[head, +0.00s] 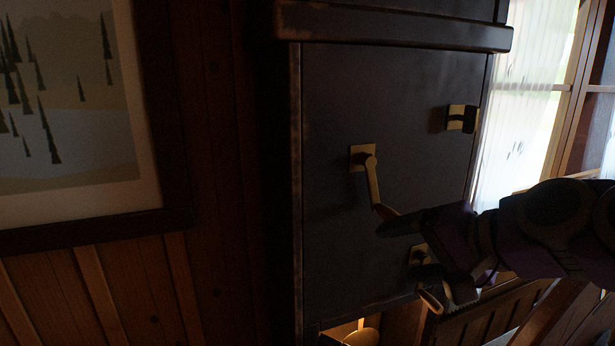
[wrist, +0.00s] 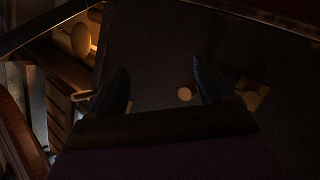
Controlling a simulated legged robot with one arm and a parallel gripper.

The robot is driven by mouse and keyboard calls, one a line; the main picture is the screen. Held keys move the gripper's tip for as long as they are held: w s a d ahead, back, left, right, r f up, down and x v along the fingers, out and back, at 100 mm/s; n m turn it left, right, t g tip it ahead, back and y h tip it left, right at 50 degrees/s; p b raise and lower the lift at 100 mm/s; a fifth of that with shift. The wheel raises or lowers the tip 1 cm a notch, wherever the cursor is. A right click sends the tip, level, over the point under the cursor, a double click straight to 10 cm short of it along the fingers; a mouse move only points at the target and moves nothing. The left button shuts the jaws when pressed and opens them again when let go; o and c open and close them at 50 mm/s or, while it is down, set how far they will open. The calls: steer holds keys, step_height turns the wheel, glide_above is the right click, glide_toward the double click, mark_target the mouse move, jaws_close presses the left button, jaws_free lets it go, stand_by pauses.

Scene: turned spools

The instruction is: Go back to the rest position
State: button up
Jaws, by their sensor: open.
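My gripper (head: 402,258) reaches in from the right in the head view, in front of a dark panel (head: 330,240). Its two fingers are spread apart, with nothing visible held between them. In the wrist view my gripper (wrist: 163,88) shows as two dark fingers with a clear gap. Contact with the panel fittings cannot be told in this dim light.
A brass-coloured lever (head: 370,180) juts from the panel just above my gripper. Another fitting (head: 460,118) is at upper right, and one (head: 419,254) is beside the fingers. A framed picture (head: 70,100) hangs left; a bright window (head: 525,95) is right. A pale rounded object (wrist: 80,40) shows upper left.

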steer(key=s+a+f+n+g+h, duration=0.2)
steer(key=s+a+f+n+g, duration=0.25)
steer(key=f, duration=0.55)
steer(key=s+d+f+n+g+h, duration=0.1)
steer(key=s+d+f+g+h, duration=0.15)
steer(key=s+f, duration=0.7)
steer(key=s+d+f+n+g+h, duration=0.1)
steer(key=s+f+g+h, duration=0.25)
steer(key=s+f, duration=0.6)
step_height(320, 180, down, 21)
steer(key=b, duration=2.2)
steer(key=shift+s+f+y, duration=0.2)
steer(key=shift+s+y, duration=0.05)
steer(key=shift+y, duration=0.15)
steer(key=shift+a, duration=0.15)
steer(key=shift+c, duration=0.4)
